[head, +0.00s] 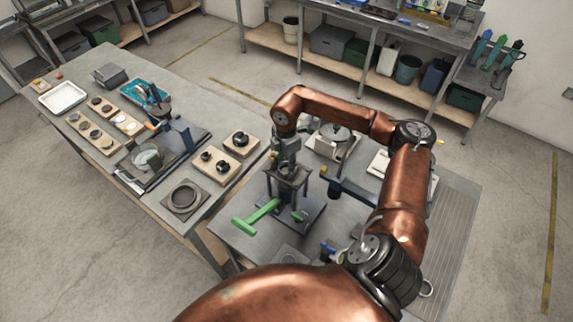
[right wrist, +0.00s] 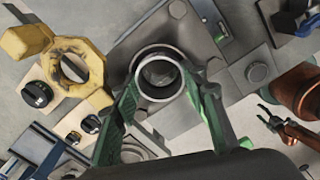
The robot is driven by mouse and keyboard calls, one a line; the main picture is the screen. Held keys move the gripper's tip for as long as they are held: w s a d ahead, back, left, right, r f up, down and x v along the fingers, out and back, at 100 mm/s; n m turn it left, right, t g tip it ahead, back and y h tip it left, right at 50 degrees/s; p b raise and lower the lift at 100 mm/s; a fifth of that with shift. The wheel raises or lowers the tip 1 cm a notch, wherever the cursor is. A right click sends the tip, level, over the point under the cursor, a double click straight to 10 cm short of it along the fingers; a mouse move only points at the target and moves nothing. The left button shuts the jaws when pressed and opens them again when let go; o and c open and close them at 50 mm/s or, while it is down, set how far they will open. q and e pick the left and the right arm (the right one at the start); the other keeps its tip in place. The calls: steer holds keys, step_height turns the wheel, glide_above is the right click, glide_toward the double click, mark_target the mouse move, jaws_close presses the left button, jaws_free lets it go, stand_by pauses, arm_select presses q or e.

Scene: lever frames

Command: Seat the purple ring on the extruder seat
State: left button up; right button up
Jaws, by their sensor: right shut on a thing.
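My right gripper (head: 286,164) points down over a dark frame on a base plate (head: 311,218). In the right wrist view its fingers (right wrist: 163,100) are shut on a grey ring (right wrist: 143,82) with a pale rim. I see no clearly purple colour on it. A green T-handled lever (head: 258,215) sticks out from the frame toward the lower left. The gripper hides the frame's top, and I cannot tell whether the ring touches the seat beneath. A small dark claw (right wrist: 272,118), probably my left gripper, shows at the right of the wrist view, its jaw state unclear.
The left bench holds wooden blocks with black knobs (head: 240,143), a square plate with a grey ring (head: 185,198) and a white tray (head: 62,97). A yellow holed piece (right wrist: 62,62) shows in the wrist view.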

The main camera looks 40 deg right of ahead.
steer(key=shift+s+f, duration=0.15)
steer(key=shift+f, duration=0.2)
steer(key=o, duration=1.3)
steer(key=shift+f, duration=0.15)
step_height(320, 180, up, 12)
stand_by(0.3)
